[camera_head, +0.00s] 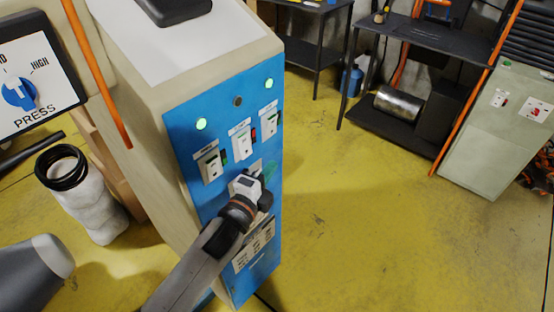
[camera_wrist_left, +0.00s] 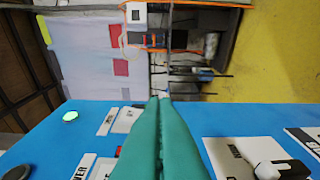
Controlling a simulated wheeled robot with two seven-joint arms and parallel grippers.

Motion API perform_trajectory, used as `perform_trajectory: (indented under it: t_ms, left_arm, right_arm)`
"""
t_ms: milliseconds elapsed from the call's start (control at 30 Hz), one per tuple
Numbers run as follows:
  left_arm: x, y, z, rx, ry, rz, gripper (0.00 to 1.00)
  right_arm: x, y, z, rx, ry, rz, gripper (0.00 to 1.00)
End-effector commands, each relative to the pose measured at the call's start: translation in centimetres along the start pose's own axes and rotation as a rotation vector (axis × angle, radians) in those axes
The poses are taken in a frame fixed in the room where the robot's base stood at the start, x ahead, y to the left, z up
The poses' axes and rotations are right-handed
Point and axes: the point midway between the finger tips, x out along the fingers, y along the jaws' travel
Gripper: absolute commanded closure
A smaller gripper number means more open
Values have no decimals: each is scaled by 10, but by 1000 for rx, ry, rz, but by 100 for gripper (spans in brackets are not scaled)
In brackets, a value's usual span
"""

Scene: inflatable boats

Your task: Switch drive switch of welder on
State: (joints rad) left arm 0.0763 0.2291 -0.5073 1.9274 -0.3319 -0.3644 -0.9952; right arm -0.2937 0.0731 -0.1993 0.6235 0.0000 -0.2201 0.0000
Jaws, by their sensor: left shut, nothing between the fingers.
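The welder is a tall cabinet with a blue front panel (camera_head: 185,150). The lamps above the left and right switches glow green; the middle lamp (camera_head: 238,101) is dark. Labels are too small to tell which is the drive switch. My left gripper (camera_head: 266,173) is just below the switch row, close to the panel. In the left wrist view its teal fingers (camera_wrist_left: 160,100) are shut and empty, partly covering the panel. Contact cannot be told. My right gripper is not in view.
A panel with a blue PRESS knob (camera_head: 19,93) and an orange bar (camera_head: 97,75) stand at the left. Dark shelving (camera_head: 440,45) and a beige cabinet (camera_head: 495,140) are at the back right. The yellow floor right of the welder is clear.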

Motion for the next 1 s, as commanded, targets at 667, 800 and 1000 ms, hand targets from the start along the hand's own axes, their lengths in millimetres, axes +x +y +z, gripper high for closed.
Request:
perform_trajectory:
  t_ms: [667,800,1000]
  left_arm:
    - [-23,-1,0,1,1,0,100]
    - [-23,-4,-1,-5,4,-7,100]
    - [-22,-81,-21,-145,60,-152,100]
  right_arm:
    - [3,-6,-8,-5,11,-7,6]
    - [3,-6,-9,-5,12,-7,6]
    - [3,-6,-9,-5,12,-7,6]
